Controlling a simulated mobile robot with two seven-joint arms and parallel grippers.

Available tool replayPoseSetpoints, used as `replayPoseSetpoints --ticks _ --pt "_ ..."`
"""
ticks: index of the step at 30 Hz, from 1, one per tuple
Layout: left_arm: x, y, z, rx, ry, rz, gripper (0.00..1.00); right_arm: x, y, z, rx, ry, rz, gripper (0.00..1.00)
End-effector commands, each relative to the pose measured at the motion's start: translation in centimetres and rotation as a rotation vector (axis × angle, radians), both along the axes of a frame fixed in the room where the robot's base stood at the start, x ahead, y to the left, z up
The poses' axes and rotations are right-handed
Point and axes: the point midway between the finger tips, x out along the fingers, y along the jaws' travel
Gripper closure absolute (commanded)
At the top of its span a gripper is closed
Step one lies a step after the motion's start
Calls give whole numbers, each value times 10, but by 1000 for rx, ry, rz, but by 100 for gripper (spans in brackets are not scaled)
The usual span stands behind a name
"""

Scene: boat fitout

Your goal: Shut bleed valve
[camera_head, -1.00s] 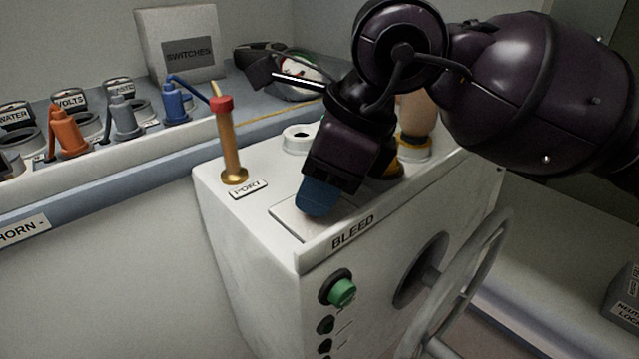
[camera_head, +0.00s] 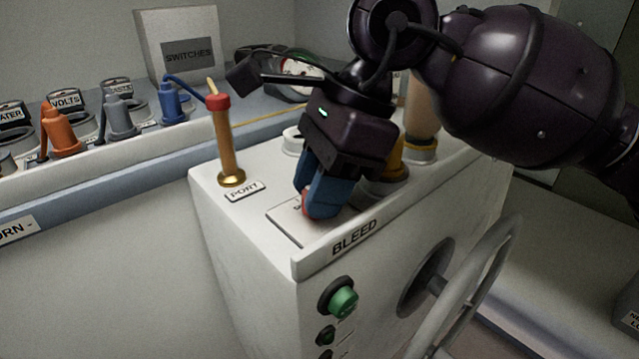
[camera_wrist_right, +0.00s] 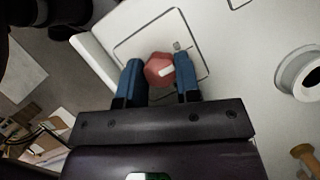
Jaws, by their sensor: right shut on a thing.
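The bleed valve is a red knob (camera_wrist_right: 158,69) with a white pointer mark, set on an outlined plate on top of the white console. In the head view the plate (camera_head: 289,222) shows behind the BLEED label (camera_head: 354,238), and only a sliver of red shows beside my fingers. My right gripper (camera_head: 325,200) points down at the plate, and its blue fingers are shut on the knob. In the right wrist view the gripper (camera_wrist_right: 160,78) has one finger on each side of the knob. My left gripper is not in view.
An upright orange lever (camera_head: 226,145) with a red top stands by the PORT label. A wheel (camera_head: 470,285) and a green button (camera_head: 343,300) are on the console's front. Several coloured plugs, such as the orange one (camera_head: 62,133), line the left ledge.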

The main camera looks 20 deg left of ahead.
Motion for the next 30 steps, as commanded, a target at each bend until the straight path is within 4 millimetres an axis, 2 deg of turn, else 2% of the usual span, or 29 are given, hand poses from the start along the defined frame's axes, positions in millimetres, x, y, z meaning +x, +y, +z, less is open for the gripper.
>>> replayPoseSetpoints --ticks 9,10,15,24,30 --pt "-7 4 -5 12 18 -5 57 0 0 1 0 -2 1 93" --pt "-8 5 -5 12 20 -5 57 0 0 1 0 -2 1 67" --pt "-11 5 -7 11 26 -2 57 0 0 0 1 -1 1 44" --pt "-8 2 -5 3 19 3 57 0 0 2 1 -1 1 44" --pt "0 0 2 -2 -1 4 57 5 -7 23 1 -5 -1 44"
